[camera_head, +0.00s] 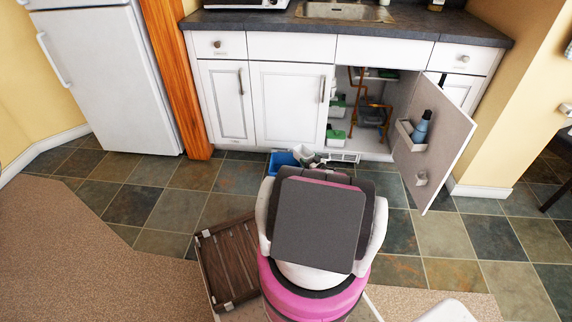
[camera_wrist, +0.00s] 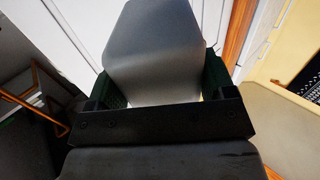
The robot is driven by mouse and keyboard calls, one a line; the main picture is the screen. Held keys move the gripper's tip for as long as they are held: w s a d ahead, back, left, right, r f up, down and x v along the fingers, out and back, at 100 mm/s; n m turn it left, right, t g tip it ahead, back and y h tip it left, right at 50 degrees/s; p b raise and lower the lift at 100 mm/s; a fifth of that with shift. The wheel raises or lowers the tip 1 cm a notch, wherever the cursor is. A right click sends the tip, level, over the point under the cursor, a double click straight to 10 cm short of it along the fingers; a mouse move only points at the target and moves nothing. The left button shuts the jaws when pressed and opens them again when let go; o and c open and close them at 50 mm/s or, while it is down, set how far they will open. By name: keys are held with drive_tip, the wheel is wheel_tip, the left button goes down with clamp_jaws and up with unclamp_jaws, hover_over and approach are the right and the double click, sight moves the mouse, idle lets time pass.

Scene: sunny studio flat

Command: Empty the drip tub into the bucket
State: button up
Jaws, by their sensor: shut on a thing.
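My gripper (camera_wrist: 160,84) is shut on a pale grey tub (camera_wrist: 152,45), with a dark green finger on either side of it. The tub looks tilted, and I cannot see inside it or tell whether it holds water. In the head view, the tub (camera_head: 303,153) is a small pale shape just beyond my arm, which hides most of the gripper. The blue bucket (camera_head: 280,161) stands on the tiles directly left of the tub and is partly hidden by my arm. I cannot tell whether the tub is over its rim.
The sink cabinet (camera_head: 366,118) is open, with copper pipes and several green-and-white boxes inside. Its door (camera_head: 445,150) stands out to the right, carrying a blue bottle (camera_head: 421,127). A dark slatted wooden piece (camera_head: 229,262) lies left of my base. Tiles at left are clear.

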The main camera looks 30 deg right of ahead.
drive_tip(key=s+d+r, duration=0.3)
drive_tip(key=d+r, duration=0.1)
drive_tip(key=shift+r, duration=0.2)
idle(0.3)
drive_tip(key=shift+w+d, duration=0.1)
drive_tip(key=shift+d, duration=0.05)
